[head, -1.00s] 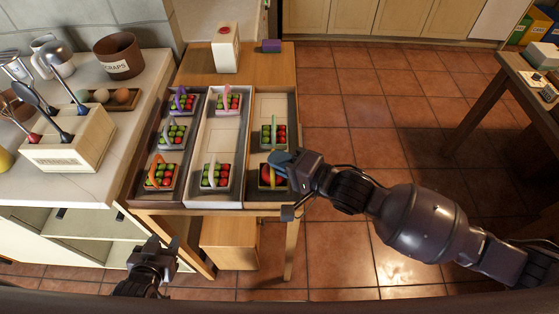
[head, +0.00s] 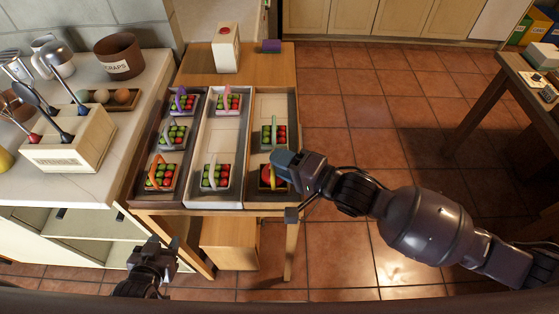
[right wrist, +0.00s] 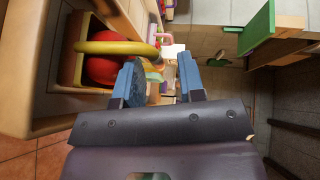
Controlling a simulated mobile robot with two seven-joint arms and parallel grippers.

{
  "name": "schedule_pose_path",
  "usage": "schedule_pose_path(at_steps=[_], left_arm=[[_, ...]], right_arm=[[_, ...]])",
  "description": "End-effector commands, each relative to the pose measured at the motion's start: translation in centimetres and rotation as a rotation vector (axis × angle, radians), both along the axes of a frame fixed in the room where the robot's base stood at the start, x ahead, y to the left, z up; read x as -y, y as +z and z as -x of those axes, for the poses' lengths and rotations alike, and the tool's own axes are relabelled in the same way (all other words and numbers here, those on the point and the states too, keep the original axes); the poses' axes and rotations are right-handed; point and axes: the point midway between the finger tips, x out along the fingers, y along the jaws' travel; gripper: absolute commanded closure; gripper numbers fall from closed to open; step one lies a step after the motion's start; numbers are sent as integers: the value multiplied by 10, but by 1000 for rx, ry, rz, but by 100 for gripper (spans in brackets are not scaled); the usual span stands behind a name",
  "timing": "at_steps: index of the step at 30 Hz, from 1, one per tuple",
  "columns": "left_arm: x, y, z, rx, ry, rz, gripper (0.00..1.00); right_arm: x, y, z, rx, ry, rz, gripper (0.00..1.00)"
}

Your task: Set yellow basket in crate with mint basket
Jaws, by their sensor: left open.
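The yellow basket (head: 268,184), a small basket with a yellow handle and red contents, stands at the near end of the right crate (head: 252,203). A basket with a mint-green handle (head: 268,142) stands behind it in that crate. My right gripper (head: 280,160) is at the yellow basket's right side, partly covering it. My left gripper (head: 163,246) is open and empty, low in front of the counter.
The middle crate (head: 213,203) holds a pink-handled basket (head: 231,104) and a pale-handled one (head: 213,183), with bare room between. The left crate (head: 136,185) holds purple, lavender and orange-handled baskets.

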Motion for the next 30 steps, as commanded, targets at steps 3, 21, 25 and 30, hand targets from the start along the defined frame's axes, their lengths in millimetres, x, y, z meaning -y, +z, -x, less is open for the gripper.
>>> schedule_pose_path(at_steps=[3,21,25,30], left_arm=[[0,1,-1,3,0,0,57],[0,0,3,-4,2,0,57],[-1,-1,4,-8,3,1,57],[-1,-1,4,-7,2,1,57]], right_arm=[[17,3,11,-2,0,2,64],[90,19,58,1,-1,-1,64],[93,19,60,1,-1,-1,64],[92,19,60,12,-5,3,64]])
